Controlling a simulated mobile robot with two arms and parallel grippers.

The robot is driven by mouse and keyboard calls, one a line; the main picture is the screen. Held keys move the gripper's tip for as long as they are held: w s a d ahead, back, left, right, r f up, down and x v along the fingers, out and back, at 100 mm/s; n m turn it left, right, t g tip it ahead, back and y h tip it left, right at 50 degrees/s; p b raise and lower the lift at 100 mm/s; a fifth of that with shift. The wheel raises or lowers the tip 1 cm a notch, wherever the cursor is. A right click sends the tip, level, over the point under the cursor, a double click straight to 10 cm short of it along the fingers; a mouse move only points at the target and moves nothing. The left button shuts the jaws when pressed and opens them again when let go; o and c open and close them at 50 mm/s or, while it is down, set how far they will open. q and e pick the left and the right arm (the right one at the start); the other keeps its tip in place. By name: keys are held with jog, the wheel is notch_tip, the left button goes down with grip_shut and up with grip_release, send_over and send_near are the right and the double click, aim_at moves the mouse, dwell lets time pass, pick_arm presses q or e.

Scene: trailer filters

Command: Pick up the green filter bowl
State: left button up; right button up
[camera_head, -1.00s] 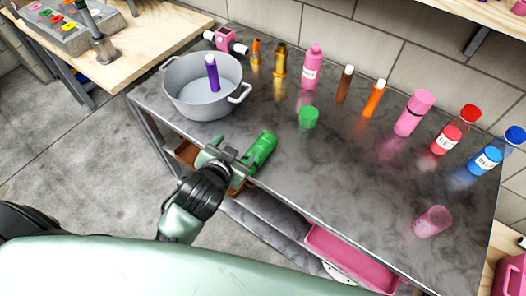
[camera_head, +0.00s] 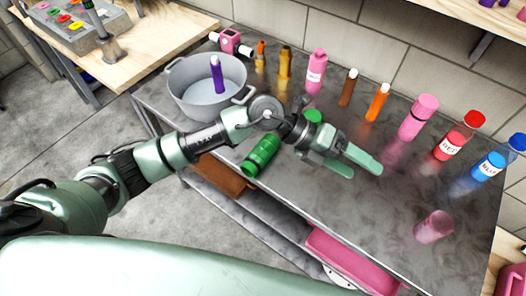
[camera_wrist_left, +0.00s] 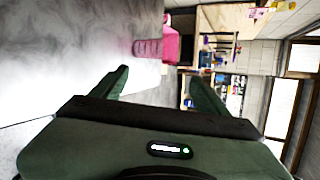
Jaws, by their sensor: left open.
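A green ribbed cylinder (camera_head: 261,156) lies on its side on the metal table (camera_head: 385,215), near the front edge. A short green cup-like piece (camera_head: 312,115) stands farther back, partly hidden by my left arm. I cannot tell for sure which of the two is the filter bowl. My left gripper (camera_head: 361,168) is open and empty over the table, to the right of both green pieces, with its fingers pointing right. Its two fingers also show apart in the left wrist view (camera_wrist_left: 160,90), with neither green piece in sight there. My right gripper is not in view.
A grey pot (camera_head: 184,108) holding a purple tube (camera_head: 217,76) stands at the table's left. Several bottles and tubes line the back, including a pink bottle (camera_head: 418,117). A translucent pink cup (camera_head: 433,227) is at the right. The table's front middle is mostly clear.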

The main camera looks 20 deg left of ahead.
pick_arm(q)
jog(key=w+a+f+m+y, duration=0.1)
jog(key=w+a+f+y, duration=0.3)
jog(key=a+f+y, duration=0.55)
jog(key=n+y, duration=0.1)
jog(key=y, duration=0.2)
send_over(260, 150)
jog(key=shift+d+r, duration=0.1)
jog(key=shift+r, duration=0.25)
notch_tip(260, 150, down, 6)
jog(key=p, duration=0.2)
jog(key=shift+f+p, duration=0.1)
jog(key=shift+p, duration=0.3)
jog(key=shift+f, duration=0.65)
jog(key=shift+w, duration=0.1)
jog(key=c, duration=1.5)
jog(key=shift+r, duration=0.1)
jog(key=shift+r, duration=0.1)
